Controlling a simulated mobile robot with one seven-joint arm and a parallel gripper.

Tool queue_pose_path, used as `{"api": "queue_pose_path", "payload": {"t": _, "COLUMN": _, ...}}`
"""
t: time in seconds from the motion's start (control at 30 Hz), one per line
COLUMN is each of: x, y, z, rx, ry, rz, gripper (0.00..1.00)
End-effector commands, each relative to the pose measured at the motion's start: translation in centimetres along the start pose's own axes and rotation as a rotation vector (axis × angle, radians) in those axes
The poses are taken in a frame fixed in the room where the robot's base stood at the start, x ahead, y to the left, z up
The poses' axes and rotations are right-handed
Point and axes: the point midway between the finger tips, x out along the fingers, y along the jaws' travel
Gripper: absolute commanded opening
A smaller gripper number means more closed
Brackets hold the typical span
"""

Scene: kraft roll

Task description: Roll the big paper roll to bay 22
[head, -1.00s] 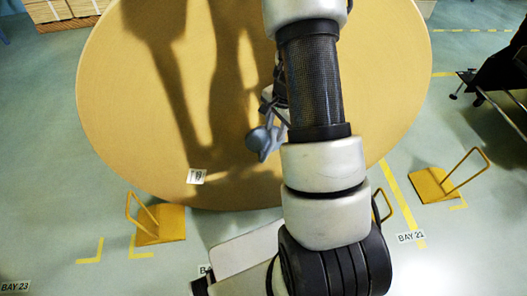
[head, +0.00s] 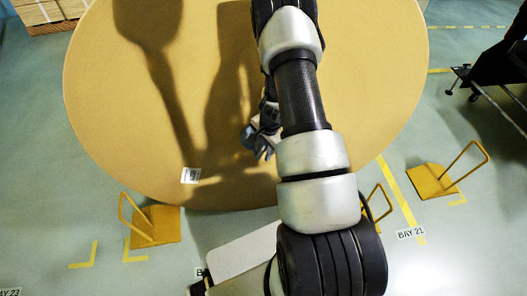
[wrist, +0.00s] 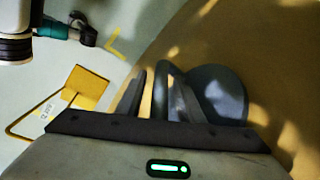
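The big paper roll (head: 375,95) is a huge brown disc filling the middle of the head view, with a small white label (head: 190,175) near its lower edge. It also fills the right of the wrist view (wrist: 285,65). My gripper (head: 260,148) is over the roll's face in the head view, partly hidden by my arm.
Yellow chocks with handles stand at left (head: 153,226) and right (head: 432,181); another handle (head: 384,200) shows behind my arm. The BAY 21 sign (head: 410,233) is lower right. A dark wheeled stand (head: 495,75) is at right, stacked boards (head: 48,12) upper left.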

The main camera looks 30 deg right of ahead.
Motion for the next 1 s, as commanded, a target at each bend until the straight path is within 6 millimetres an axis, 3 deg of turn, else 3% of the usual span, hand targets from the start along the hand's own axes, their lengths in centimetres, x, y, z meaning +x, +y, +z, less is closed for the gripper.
{"api": "queue_pose_path", "payload": {"t": 0.27, "x": 0.19, "y": -0.02, "z": -0.02, "rx": 0.0, "ry": 0.0, "rz": 0.0, "gripper": 0.34}}
{"api": "queue_pose_path", "payload": {"t": 0.5, "x": 0.18, "y": 0.03, "z": -0.04, "rx": 0.001, "ry": 0.0, "rz": 0.0, "gripper": 0.0}}
{"api": "queue_pose_path", "payload": {"t": 1.0, "x": 0.18, "y": 0.2, "z": -0.16, "rx": 0.006, "ry": 0.002, "rz": 0.002, "gripper": 0.0}}
